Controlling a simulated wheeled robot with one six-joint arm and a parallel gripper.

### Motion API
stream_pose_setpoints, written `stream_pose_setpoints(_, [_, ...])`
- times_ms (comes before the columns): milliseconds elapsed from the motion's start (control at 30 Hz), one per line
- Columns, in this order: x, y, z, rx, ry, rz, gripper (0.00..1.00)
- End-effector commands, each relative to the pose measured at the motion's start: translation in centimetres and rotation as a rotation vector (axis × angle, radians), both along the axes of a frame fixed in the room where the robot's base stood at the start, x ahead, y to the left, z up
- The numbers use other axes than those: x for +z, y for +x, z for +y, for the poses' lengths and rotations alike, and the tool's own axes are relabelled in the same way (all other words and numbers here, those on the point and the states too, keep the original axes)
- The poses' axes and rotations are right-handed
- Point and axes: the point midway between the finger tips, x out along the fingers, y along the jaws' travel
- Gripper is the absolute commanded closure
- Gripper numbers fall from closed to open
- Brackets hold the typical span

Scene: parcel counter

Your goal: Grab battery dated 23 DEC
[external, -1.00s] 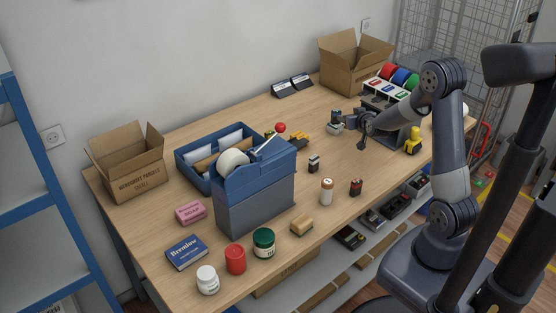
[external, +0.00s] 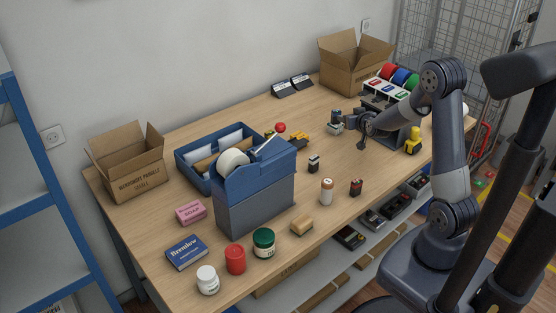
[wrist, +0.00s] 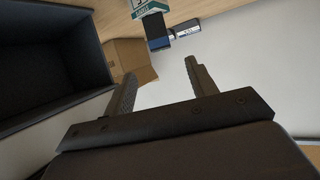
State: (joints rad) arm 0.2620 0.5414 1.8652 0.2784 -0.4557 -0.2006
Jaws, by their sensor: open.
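Small battery-like blocks stand on the wooden counter (external: 235,285) in the external view. One is black and white (external: 313,163), near the middle. Another is black with a red-orange top (external: 356,187), nearer the front edge. My gripper (external: 362,144) is above the counter, behind and to the right of these items. In the wrist view my gripper (wrist: 160,70) has its fingers apart with nothing between them. None of these items clearly shows there.
A blue-grey tape dispenser bin (external: 255,200) stands left of the blocks. A dark rack with coloured rolls (external: 392,84) and a yellow item (external: 412,141) are at right. Open cardboard boxes (external: 128,170) stand at the back and left. Jars (external: 235,259) line the front left.

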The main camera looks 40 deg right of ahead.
Motion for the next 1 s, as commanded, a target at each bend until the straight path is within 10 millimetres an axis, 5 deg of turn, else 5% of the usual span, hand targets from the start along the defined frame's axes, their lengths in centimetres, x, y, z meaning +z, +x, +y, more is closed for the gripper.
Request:
stream_pose_setpoints(633, [0.0,0.0,0.5,0.011,-0.001,0.0,0.42])
stream_pose_setpoints(733, [-0.2,0.2,3.6,0.079,-0.002,0.0,0.42])
stream_pose_setpoints(1000, [-0.6,-1.5,16.7,0.379,-0.003,-0.001,0.42])
